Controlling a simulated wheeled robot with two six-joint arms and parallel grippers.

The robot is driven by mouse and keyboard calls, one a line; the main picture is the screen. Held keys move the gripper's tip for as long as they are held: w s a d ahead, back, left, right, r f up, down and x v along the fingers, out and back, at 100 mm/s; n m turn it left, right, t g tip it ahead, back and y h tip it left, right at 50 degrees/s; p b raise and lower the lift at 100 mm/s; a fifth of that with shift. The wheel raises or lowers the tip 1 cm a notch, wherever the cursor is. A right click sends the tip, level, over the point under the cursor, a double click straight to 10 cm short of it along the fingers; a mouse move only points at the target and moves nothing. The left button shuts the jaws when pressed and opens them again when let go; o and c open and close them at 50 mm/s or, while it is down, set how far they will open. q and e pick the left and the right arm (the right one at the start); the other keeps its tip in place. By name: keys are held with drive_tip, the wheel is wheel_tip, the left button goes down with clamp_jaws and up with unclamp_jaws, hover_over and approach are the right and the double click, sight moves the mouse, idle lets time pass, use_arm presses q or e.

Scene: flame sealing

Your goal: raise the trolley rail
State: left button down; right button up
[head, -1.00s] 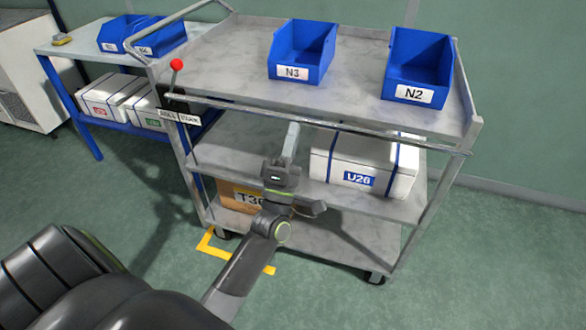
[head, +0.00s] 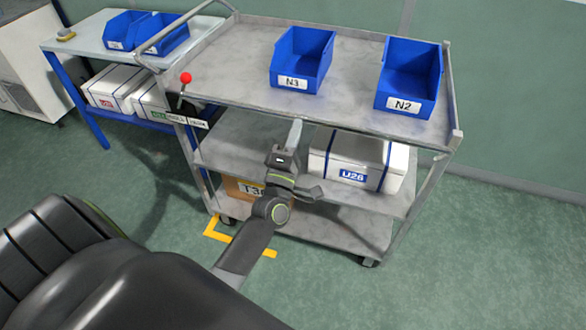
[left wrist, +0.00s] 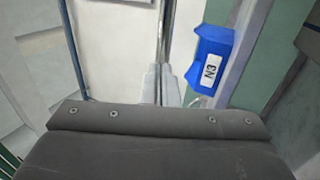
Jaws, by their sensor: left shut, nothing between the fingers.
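The grey metal trolley (head: 240,55) stands ahead in the head view. In the left wrist view, a thin metal rail (left wrist: 166,35) runs away from just beyond my fingertips. In the head view I cannot clearly separate the rail from the top shelf's front edge. My left gripper (head: 295,132) is in front of the trolley, its tip close under that edge. Its two fingers also show in the left wrist view (left wrist: 161,85), shut and empty. I cannot tell whether they touch the rail. My right gripper is not in view.
Blue bins N3 (head: 303,57) and N2 (head: 408,80) stand on the top shelf. A white box U26 (head: 360,155) is on the middle shelf. A red-knobbed lever (head: 185,77) is at the left corner. A blue-framed table (head: 90,45) is behind left. Floor to the right is clear.

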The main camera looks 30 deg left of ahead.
sight(300, 115)
use_arm(q)
drive_tip(key=shift+g, duration=0.8)
drive_tip(key=w+r+p, duration=0.1)
drive_tip(key=p, duration=0.2)
drive_tip(key=w+r+p, duration=0.2)
drive_tip(key=p, duration=0.1)
drive_tip(key=shift+w+a+r+p, duration=0.2)
drive_tip(key=shift+a+r+p, duration=0.05)
drive_tip(key=shift+a+p, duration=0.15)
drive_tip(key=shift+p+x, duration=0.9)
drive_tip(key=shift+x, duration=1.85)
drive_tip(key=shift+r, duration=0.1)
drive_tip(key=shift+s+d, duration=0.1)
